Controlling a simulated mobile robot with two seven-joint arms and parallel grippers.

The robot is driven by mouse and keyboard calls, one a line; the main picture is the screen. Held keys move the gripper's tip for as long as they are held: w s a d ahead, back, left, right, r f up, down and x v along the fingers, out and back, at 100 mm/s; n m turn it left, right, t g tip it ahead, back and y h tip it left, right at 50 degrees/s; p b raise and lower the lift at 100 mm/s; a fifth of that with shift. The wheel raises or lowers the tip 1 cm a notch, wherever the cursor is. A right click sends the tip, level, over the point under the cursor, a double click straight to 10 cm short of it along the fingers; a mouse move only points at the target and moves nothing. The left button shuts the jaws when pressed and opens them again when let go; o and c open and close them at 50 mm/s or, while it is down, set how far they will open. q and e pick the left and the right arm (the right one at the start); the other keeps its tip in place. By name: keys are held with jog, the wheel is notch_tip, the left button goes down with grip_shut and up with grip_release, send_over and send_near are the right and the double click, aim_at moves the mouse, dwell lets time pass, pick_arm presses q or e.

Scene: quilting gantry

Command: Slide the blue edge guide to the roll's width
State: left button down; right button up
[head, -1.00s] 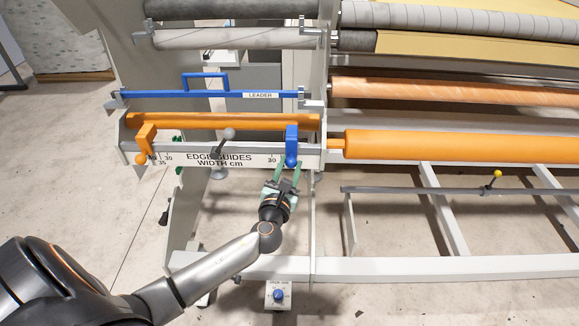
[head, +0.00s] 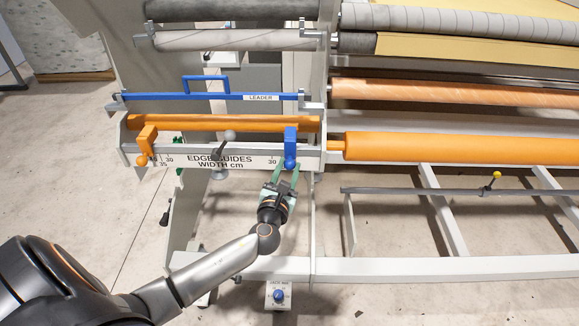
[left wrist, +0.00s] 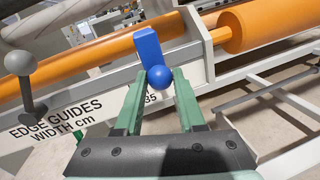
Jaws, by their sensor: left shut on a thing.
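The blue edge guide (head: 290,142) sits on the pale guide rail near its right end, with a round blue knob at its lower front. In the left wrist view the blue edge guide (left wrist: 149,50) stands upright, its knob between the green fingertips. My left gripper (head: 286,168) is shut on that knob from below. The orange roll (head: 220,122) lies behind the rail, reaching right past the blue guide. An orange edge guide (head: 146,140) sits near the rail's left end. My right gripper is not in view.
A grey ball-ended lever (head: 228,134) stands on the rail between the guides. The scale plate (head: 205,161) reads "EDGE GUIDES WIDTH cm". A blue leader bar (head: 215,96) runs above the roll. A frame upright (head: 325,100) is just right of the blue guide.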

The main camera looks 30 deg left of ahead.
pick_arm(q)
jog(key=c, duration=1)
grip_release()
jog(key=o, duration=0.5)
jog(key=shift+s+d, duration=0.1)
jog(key=shift+s, duration=0.15)
jog(key=p+v, duration=0.1)
jog(key=v, duration=1.1)
jog(key=shift+r, duration=0.1)
